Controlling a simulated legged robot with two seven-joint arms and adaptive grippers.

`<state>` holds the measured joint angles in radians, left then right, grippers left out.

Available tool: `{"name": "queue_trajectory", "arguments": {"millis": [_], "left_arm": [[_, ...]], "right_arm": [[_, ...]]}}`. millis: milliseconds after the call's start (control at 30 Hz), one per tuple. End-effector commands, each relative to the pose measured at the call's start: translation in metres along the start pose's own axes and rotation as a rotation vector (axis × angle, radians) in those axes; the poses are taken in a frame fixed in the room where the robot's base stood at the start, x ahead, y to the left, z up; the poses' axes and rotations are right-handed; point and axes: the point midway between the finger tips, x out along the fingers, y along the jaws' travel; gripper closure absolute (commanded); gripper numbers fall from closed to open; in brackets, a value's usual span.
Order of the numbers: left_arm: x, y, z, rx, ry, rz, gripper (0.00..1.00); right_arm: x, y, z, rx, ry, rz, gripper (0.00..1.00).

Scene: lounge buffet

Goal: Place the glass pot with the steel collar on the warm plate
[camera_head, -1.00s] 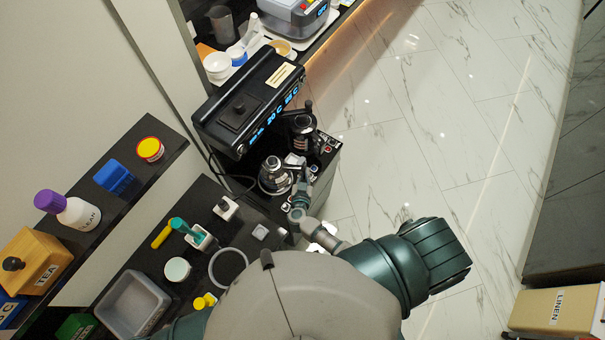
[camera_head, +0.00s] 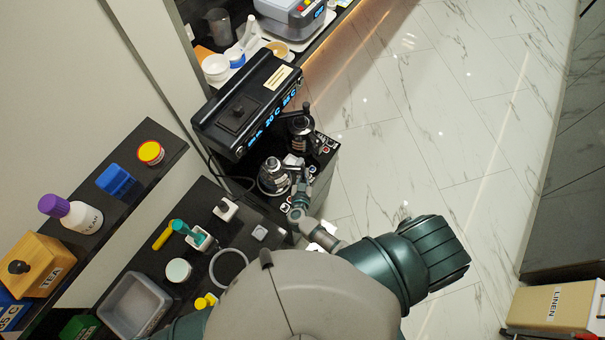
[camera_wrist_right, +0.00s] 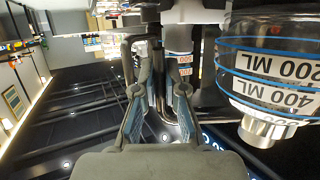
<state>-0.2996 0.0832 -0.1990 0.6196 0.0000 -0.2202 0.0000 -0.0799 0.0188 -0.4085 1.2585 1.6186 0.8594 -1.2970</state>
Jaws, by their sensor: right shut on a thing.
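The glass pot with the steel collar (camera_head: 273,172) stands upright, or nearly so, at the near end of the black machine's base. In the right wrist view its glass body (camera_wrist_right: 275,72) has blue lines and ML labels, with the steel collar (camera_wrist_right: 265,130) lower in the picture. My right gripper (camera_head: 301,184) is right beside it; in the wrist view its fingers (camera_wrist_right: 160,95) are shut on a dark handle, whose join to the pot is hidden. A second pot with a black top (camera_head: 301,125) stands farther back. The plates are mostly hidden, so I cannot tell which is warm. My left gripper is not visible.
The machine's black head (camera_head: 245,105) overhangs the left side and shows blue temperature readings. A dark counter (camera_head: 240,205) with a grey bin (camera_head: 133,305) and small items lies at the near left. A shelf with a white bottle (camera_head: 78,215) runs beside it. Open floor lies right.

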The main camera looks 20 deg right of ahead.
Motion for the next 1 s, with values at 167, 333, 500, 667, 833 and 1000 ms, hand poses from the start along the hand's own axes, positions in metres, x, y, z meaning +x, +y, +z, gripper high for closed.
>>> {"name": "queue_trajectory", "arguments": {"millis": [167, 333, 500, 667, 833, 1000], "left_arm": [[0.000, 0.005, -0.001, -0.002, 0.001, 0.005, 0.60], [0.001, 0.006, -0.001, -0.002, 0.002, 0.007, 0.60], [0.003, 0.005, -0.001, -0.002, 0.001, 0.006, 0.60], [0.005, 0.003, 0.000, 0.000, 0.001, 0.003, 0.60], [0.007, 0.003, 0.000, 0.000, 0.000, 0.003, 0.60], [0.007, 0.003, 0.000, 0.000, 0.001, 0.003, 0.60]], "right_arm": [[0.000, -0.002, -0.001, 0.002, 0.002, -0.001, 1.00], [0.000, -0.002, 0.000, 0.001, 0.002, -0.001, 1.00], [0.001, -0.002, 0.003, 0.002, 0.003, -0.001, 1.00], [0.002, -0.002, 0.006, 0.002, 0.003, -0.001, 1.00], [0.003, -0.001, 0.009, 0.002, 0.002, -0.001, 1.00], [0.003, -0.002, 0.010, 0.001, 0.002, -0.001, 0.73]]}}
